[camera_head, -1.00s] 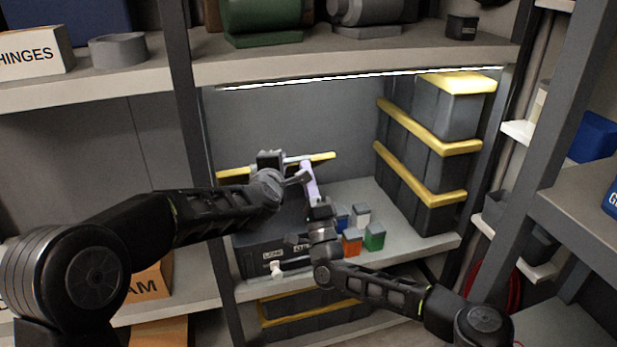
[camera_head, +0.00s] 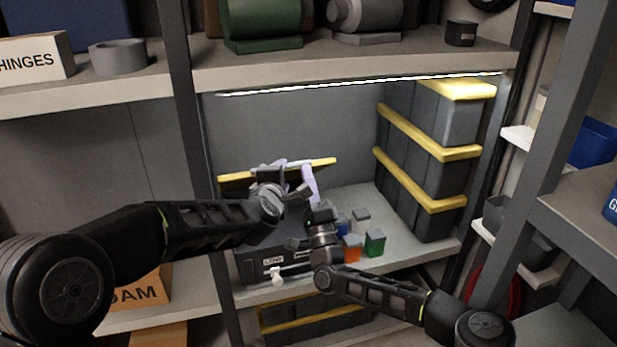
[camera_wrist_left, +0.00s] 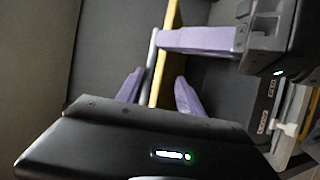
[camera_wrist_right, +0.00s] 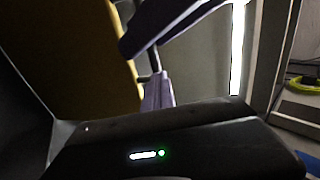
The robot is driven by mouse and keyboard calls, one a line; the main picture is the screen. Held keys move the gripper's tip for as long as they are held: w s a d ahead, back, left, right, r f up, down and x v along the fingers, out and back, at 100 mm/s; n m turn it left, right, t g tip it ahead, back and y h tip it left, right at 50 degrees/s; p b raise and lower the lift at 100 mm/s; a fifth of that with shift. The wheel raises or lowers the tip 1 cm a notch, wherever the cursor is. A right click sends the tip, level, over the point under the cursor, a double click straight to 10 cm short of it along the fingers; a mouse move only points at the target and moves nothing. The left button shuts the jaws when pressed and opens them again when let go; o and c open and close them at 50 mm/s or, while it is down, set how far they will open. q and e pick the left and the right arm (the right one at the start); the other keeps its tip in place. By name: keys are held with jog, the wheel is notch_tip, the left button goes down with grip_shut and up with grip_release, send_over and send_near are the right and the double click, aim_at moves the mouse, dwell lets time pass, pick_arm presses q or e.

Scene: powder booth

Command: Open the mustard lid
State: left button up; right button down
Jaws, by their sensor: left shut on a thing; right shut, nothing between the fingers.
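The mustard lid (camera_head: 236,178) stands raised at the back of a dark box (camera_head: 250,265) on the lit shelf; its yellow edge faces up. It also shows in the right wrist view (camera_wrist_right: 75,60). A thin grey bar (camera_wrist_left: 150,60) runs along the edge. My left gripper (camera_wrist_left: 158,92) has its purple fingers on either side of the lid's edge, shut on it. My right gripper (camera_head: 309,172) is shut and empty, reaching up in front of the lid, its fingertips close to the bar; contact is unclear. The arms hide part of the box.
Small blue, white, orange and green blocks (camera_head: 375,242) sit right of the box. Stacked grey crates with yellow rims (camera_head: 440,150) fill the shelf's right side. The upper shelf (camera_head: 350,70) hangs above. A white knob (camera_head: 277,275) is at the box front.

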pick_arm(q)
jog(key=v, duration=0.9)
jog(key=shift+s, duration=0.35)
jog(key=shift+a+r, duration=0.1)
jog(key=shift+a, duration=0.05)
